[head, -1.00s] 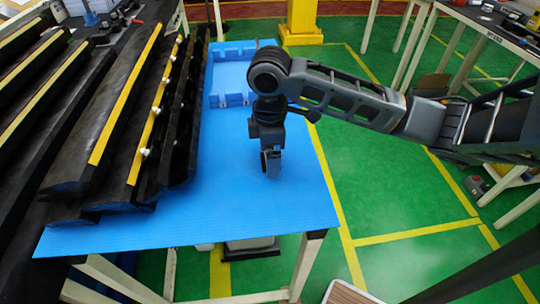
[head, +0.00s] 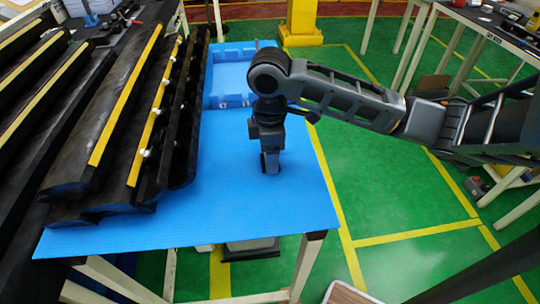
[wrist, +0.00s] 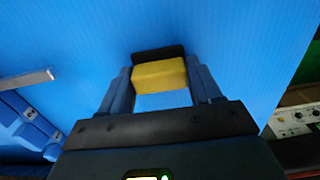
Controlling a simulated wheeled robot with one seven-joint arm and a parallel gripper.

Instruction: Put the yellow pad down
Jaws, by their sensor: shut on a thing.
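The yellow pad (wrist: 159,76) is a small block with a dark strip along its far side. In the wrist view it sits between the fingers of my gripper (wrist: 162,88), which is shut on it. In the head view my gripper (head: 270,168) points straight down at the blue table top (head: 240,205), right of the long black trim parts. The pad is hidden there. I cannot tell whether the pad touches the table top.
Long black trim parts with yellow strips (head: 105,135) fill the left of the table. A blue bin (head: 232,80) stands at the table's back. The blue surface around my gripper is clear. The table's right edge is close by.

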